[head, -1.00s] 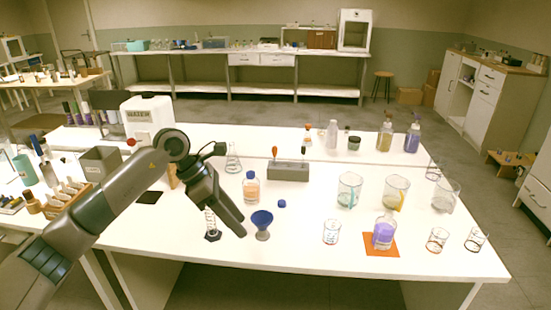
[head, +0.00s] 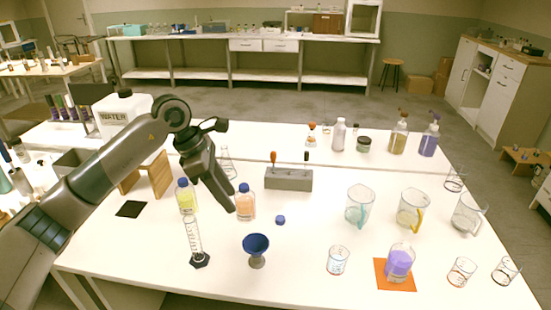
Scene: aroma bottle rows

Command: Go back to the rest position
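My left gripper (head: 229,204) comes in from the left and points down over the bench. It shows in front of a bottle of orange liquid with a blue cap (head: 245,204). Whether its fingers are apart is unclear, and no held object shows. A bottle of yellow liquid (head: 186,201) stands left of it, and a clear graduated cylinder (head: 194,240) in front. A blue funnel-shaped cup (head: 256,246) stands to the right of the cylinder. My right gripper is not in view.
Jugs, including one with a yellow handle (head: 412,210), stand behind. A grey holder (head: 290,179), a loose blue cap (head: 280,220) and a wooden stand (head: 160,175) are nearby.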

